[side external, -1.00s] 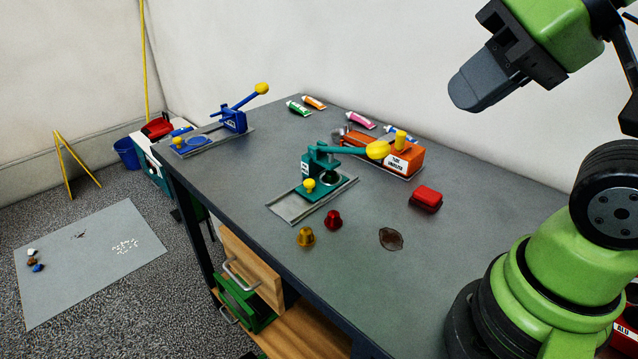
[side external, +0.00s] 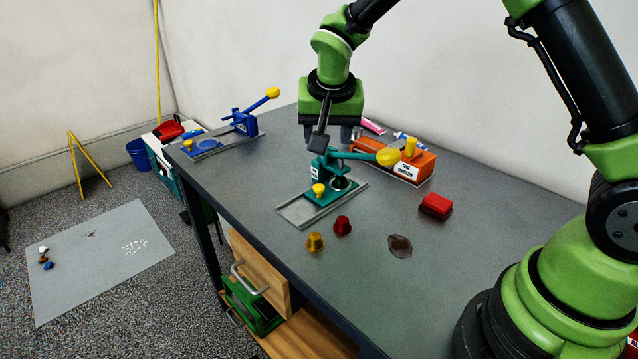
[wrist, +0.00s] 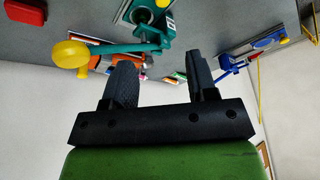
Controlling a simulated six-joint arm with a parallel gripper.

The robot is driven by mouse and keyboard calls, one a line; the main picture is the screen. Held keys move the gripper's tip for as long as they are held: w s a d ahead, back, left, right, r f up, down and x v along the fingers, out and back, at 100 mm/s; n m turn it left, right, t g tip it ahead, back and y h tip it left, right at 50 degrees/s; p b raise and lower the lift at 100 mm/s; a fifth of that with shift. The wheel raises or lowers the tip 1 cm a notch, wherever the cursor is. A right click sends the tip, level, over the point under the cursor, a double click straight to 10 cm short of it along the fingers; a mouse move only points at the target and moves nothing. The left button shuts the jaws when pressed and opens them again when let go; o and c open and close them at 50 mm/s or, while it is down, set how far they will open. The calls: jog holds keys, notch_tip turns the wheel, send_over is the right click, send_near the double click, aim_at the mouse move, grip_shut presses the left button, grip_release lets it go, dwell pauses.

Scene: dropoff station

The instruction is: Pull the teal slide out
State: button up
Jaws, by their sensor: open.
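The teal slide (side external: 317,198) with a yellow knob (side external: 319,189) lies on a grey rail plate (side external: 297,212) in front of the teal press (side external: 322,166). The press's teal lever ends in a yellow ball (side external: 388,157) that points right. In the wrist view the teal press (wrist: 152,14) is at the top and its yellow ball (wrist: 70,54) at the upper left. My gripper (side external: 335,140) is above and behind the press, fingers pointing down, partly hidden by a dark part. In the wrist view its two fingers (wrist: 160,80) are apart, with nothing between them.
A blue press (side external: 243,122) with its own slide stands at the far left. An orange machine (side external: 398,160) is to the right. The right tabletop is clear.

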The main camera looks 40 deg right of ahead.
send_near(319, 187)
jog(key=shift+h, duration=0.3)
jog(key=x, duration=0.8)
jog(key=shift+w+a+f, duration=0.15)
jog(key=shift+w+f, duration=0.05)
jog(key=shift+f, duration=0.25)
jog(key=shift+c, duration=0.5)
grip_shut()
jog(key=a, duration=0.9)
